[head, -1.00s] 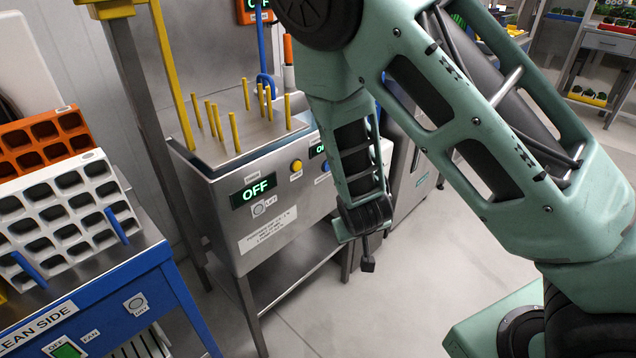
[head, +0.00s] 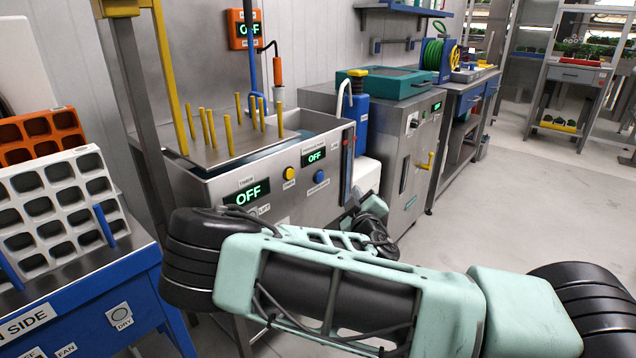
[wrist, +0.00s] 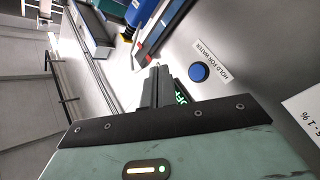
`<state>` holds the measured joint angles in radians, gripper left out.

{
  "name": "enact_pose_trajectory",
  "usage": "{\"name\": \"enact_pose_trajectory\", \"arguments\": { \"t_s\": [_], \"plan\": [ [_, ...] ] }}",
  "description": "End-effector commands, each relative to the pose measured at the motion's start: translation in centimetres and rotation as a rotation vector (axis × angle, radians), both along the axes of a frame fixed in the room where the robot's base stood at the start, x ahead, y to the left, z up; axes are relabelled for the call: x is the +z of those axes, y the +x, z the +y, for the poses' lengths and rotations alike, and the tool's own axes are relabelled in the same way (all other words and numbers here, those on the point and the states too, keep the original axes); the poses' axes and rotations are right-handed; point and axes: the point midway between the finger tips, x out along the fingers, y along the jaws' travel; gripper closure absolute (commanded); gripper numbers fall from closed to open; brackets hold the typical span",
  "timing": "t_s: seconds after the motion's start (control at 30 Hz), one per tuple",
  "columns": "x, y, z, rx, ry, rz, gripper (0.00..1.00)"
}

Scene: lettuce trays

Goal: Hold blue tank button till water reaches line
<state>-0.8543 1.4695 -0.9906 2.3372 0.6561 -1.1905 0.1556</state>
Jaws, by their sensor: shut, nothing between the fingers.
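The round blue button (head: 320,177) is on the front panel of the steel tank (head: 222,188), below the right green "OFF" display (head: 314,156). In the wrist view the blue button (wrist: 198,72) sits beside a label reading "HOLD FOR WATER" (wrist: 212,60). My gripper (wrist: 156,82) is shut and empty, a little left of the button in that view and apart from it. Its fingers partly cover the green display. An upright gauge strip (head: 346,165) with red and blue is at the tank's right front; its water line is too small to read. My arm hides the tank's lower front.
A yellow button (head: 289,173) and a left "OFF" display (head: 247,193) share the panel. Yellow pegs stand on the tank's top plate (head: 215,150). A blue bench with white tray (head: 60,205) is at left. A steel cabinet (head: 408,150) stands right; floor beyond is clear.

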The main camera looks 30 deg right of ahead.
Motion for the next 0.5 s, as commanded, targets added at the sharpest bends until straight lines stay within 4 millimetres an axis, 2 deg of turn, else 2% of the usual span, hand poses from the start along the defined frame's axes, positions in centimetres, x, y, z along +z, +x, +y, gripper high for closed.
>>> {"name": "enact_pose_trajectory", "arguments": {
  "t_s": [0.27, 0.5],
  "plan": [
    [0.0, 0.1, 0.0, -0.002, 0.003, 0.001, 1.0],
    [-0.1, 2.1, 0.8, 0.0, 0.005, -0.001, 1.0]
  ]
}}
